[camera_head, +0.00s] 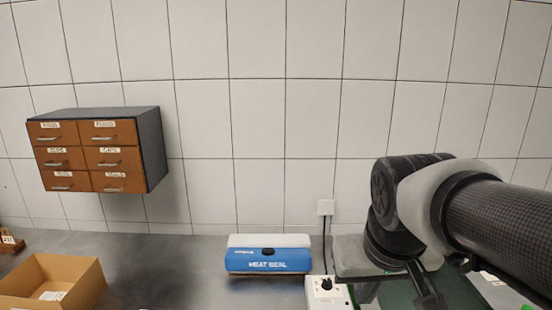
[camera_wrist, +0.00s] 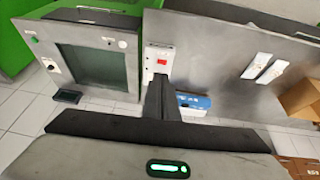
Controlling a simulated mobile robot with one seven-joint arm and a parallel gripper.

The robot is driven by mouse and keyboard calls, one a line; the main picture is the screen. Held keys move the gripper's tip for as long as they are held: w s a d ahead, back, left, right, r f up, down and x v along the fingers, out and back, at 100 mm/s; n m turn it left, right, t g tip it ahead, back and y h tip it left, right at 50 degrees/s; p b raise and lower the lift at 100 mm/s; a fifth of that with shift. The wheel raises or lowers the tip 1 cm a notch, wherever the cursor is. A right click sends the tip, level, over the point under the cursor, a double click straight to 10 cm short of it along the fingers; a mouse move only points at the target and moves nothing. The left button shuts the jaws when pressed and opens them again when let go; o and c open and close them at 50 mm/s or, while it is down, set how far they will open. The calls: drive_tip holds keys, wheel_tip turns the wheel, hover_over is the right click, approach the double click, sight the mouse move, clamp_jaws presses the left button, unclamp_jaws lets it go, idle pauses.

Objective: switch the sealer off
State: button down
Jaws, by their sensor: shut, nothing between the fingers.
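The sealer (camera_head: 268,262) is a blue and white unit labelled "HEAT SEAL", lying on the grey bench in the head view. In the wrist view it is a small blue shape (camera_wrist: 198,101), partly hidden behind my gripper. A white box (camera_head: 322,299) with a black knob (camera_head: 327,284) stands to its right, cut off by the lower edge. The wrist view shows a white panel (camera_wrist: 152,55) with a red switch (camera_wrist: 162,61); its setting is too small to tell. My gripper (camera_wrist: 161,82) is shut and empty, its tips just below the red switch in the picture.
A drawer cabinet (camera_head: 153,150) hangs on the tiled wall. An open cardboard box (camera_head: 75,275) stands at the lower left. A wall socket (camera_head: 325,207) has a black cable running down. A grey machine with a dark screen (camera_wrist: 95,65) is at the left in the wrist view.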

drive_tip(key=shift+t+y, duration=0.3)
drive_tip(key=shift+t, duration=0.2)
drive_tip(key=s, duration=0.4)
drive_tip(key=shift+s+a+r, duration=0.25)
drive_tip(key=shift+s+r, duration=0.05)
drive_tip(key=shift+s, duration=0.1)
drive_tip(key=shift+w, duration=0.1)
